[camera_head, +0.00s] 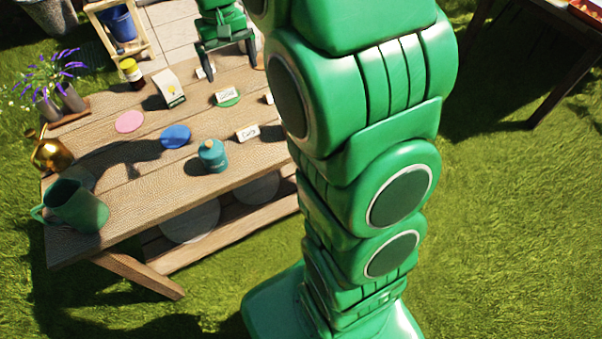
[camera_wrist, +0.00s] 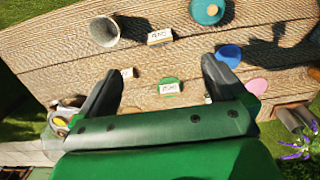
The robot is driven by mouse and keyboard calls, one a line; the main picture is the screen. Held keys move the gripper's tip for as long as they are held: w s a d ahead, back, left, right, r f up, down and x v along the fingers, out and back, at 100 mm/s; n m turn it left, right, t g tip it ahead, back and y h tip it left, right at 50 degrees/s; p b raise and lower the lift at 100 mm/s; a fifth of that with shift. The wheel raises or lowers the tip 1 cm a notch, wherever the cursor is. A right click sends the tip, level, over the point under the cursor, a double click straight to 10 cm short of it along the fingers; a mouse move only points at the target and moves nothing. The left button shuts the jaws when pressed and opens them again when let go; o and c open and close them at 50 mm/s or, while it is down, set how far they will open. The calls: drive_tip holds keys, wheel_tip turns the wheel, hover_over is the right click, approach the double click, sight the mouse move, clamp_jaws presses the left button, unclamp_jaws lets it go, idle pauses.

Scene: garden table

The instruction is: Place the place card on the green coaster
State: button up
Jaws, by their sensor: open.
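The green coaster (camera_head: 232,102) lies on the wooden table, right of the middle of the objects. A small white place card (camera_head: 226,95) with dark writing stands on it. In the wrist view the card (camera_wrist: 168,88) sits within the green disc (camera_wrist: 170,79), with coaster showing around it. My gripper (camera_head: 228,66) is at the table's far edge, above and behind the coaster. In the wrist view its two fingers (camera_wrist: 162,70) are wide apart with nothing between them touching, and the card and coaster appear beyond the gap.
Other white cards stand nearby, one in front (camera_head: 247,132). A blue disc (camera_head: 175,136), pink disc (camera_head: 129,121), teal pot (camera_head: 212,155), seed packet (camera_head: 170,88), jar (camera_head: 132,73), green watering can (camera_head: 75,207) and gold vessel (camera_head: 50,154) are on the table.

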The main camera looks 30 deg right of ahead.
drive_tip(key=s+a+r+g, duration=0.1)
drive_tip(key=s, duration=3.3)
drive_tip(key=shift+s, duration=0.15)
